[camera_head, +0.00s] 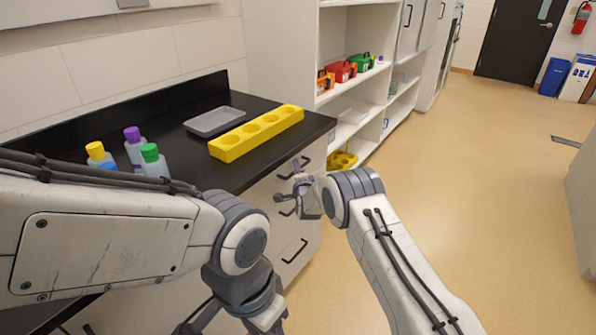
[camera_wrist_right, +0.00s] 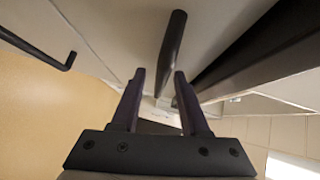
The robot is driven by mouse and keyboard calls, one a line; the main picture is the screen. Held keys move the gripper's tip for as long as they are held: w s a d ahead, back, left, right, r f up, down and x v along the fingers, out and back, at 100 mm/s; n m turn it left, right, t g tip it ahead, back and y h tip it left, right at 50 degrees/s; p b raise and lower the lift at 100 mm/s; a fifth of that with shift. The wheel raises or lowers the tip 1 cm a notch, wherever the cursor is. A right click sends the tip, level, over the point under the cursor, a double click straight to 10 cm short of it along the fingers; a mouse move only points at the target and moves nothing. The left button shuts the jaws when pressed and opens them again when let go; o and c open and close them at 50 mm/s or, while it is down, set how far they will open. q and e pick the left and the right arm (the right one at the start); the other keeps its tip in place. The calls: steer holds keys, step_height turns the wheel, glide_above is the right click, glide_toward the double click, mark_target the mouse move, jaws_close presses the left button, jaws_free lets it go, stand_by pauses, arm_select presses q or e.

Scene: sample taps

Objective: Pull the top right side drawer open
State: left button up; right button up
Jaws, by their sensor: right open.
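The pale drawer front (camera_head: 272,182) of the cabinet is under the black counter and looks closed. Its dark bar handles show near the top (camera_head: 304,162). My right gripper (camera_head: 291,195) is in front of the drawer fronts, pointing at them. In the right wrist view its open fingers (camera_wrist_right: 160,80) are on either side of a dark handle (camera_wrist_right: 172,50), with a gap to each finger. This handle is the one nearest the dark counter edge. My left gripper (camera_head: 232,322) is low in the head view and partly cut off by the bottom edge.
On the black counter (camera_head: 262,172) are a yellow rack (camera_head: 258,132), a grey tray (camera_head: 215,121) and several capped bottles (camera_head: 150,160). Another handle (camera_wrist_right: 45,50) shows at left in the right wrist view. White shelves (camera_head: 345,110) stand behind; open floor (camera_head: 480,170) lies right.

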jaws_close()
stand_by(1.4)
